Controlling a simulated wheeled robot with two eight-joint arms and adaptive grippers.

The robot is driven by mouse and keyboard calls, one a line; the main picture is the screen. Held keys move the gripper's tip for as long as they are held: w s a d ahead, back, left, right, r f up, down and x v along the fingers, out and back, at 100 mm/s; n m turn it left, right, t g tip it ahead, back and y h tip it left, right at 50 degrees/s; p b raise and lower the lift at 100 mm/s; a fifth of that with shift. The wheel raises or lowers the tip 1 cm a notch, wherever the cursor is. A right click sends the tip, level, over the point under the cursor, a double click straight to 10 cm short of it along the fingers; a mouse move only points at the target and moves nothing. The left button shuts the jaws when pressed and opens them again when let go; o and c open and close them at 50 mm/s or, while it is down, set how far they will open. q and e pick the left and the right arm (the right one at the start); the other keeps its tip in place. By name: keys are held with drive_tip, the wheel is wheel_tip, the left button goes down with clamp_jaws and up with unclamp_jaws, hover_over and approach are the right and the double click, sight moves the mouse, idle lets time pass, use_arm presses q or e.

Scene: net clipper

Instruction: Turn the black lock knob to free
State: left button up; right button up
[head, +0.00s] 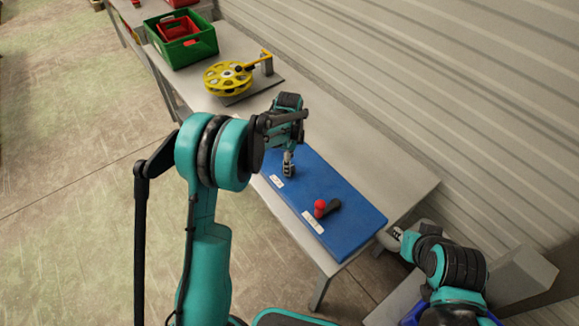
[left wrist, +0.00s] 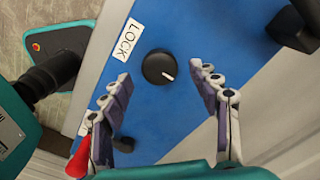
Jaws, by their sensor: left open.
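The black lock knob (left wrist: 159,67) is round with a white pointer mark toward the lower right in the left wrist view. It sits on a blue board (left wrist: 178,125) beside a white label reading LOCK (left wrist: 126,39). My left gripper (left wrist: 161,76) is open, one finger on each side of the knob with gaps between. In the head view my left gripper (head: 289,171) points down at the blue board (head: 345,225), and I cannot make out the knob there. My right gripper (head: 395,233) is off the table's right end; its fingers are too small to judge.
A red-ended black lever (head: 322,208) stands on the board near a second white label (head: 313,222). A yellow reel (head: 228,78) and a green crate (head: 181,40) are farther back on the table. Bare tabletop (head: 345,140) lies between board and wall.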

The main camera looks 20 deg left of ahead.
use_arm(q)
drive_tip(key=shift+f, duration=1.25)
drive_tip(key=c, duration=1.2)
drive_tip(key=shift+o, duration=0.2)
